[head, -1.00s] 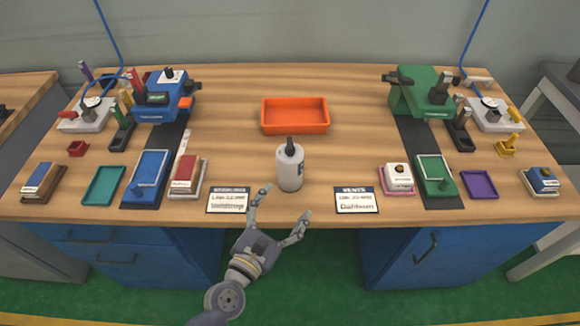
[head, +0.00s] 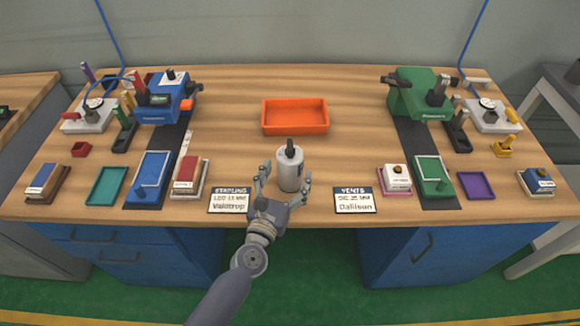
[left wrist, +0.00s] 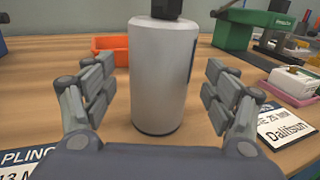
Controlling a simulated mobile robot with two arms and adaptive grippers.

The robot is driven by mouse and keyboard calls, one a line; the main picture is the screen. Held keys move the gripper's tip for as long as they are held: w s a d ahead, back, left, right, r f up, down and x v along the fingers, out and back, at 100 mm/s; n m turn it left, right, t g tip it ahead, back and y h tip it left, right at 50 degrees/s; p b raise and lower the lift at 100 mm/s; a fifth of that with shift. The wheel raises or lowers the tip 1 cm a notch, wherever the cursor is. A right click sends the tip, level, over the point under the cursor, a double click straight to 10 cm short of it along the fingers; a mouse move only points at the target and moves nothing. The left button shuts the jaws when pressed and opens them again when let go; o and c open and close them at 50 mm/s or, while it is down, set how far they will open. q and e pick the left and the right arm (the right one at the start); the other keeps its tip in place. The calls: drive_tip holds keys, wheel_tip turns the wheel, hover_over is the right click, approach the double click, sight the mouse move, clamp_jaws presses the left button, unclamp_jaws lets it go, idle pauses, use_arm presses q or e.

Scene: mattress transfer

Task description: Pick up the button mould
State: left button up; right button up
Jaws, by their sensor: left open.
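My left gripper (head: 285,180) is open at the front middle of the table. A light grey bottle (head: 290,172) with a black top stands upright between its spread fingers. In the left wrist view the same bottle (left wrist: 160,80) fills the middle, with a gap to the fingers on each side. No part is clearly marked as a button mould, and I cannot tell which one it is. Small blocks with knobs include a white one on a pink tray (head: 397,180) and a blue one (head: 540,182) at the far right. My right gripper is not in view.
An orange tray (head: 295,131) lies empty behind the bottle. Label cards read STAPLING (head: 230,200) and VENTS (head: 354,200). A blue machine (head: 165,105) and a green machine (head: 418,100) stand at the back left and right. Bare wood surrounds the orange tray.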

sight(290, 157)
use_arm(q)
drive_tip(key=shift+x, duration=1.6)
drive_tip(key=c, duration=1.7)
drive_tip(key=shift+r, duration=0.15)
drive_tip(key=shift+c, duration=0.8)
drive_tip(key=shift+r, duration=0.1)
drive_tip(key=shift+r+p, duration=0.45)
drive_tip(key=shift+r, duration=0.15)
wheel_tip(290, 157, up, 2)
drive_tip(key=shift+r+p, duration=0.2)
drive_tip(key=shift+p, duration=0.5)
drive_tip(key=s+r+b, duration=0.1)
drive_tip(key=s+b, duration=0.1)
drive_tip(key=s, duration=1.4)
drive_tip(key=shift+b, duration=0.3)
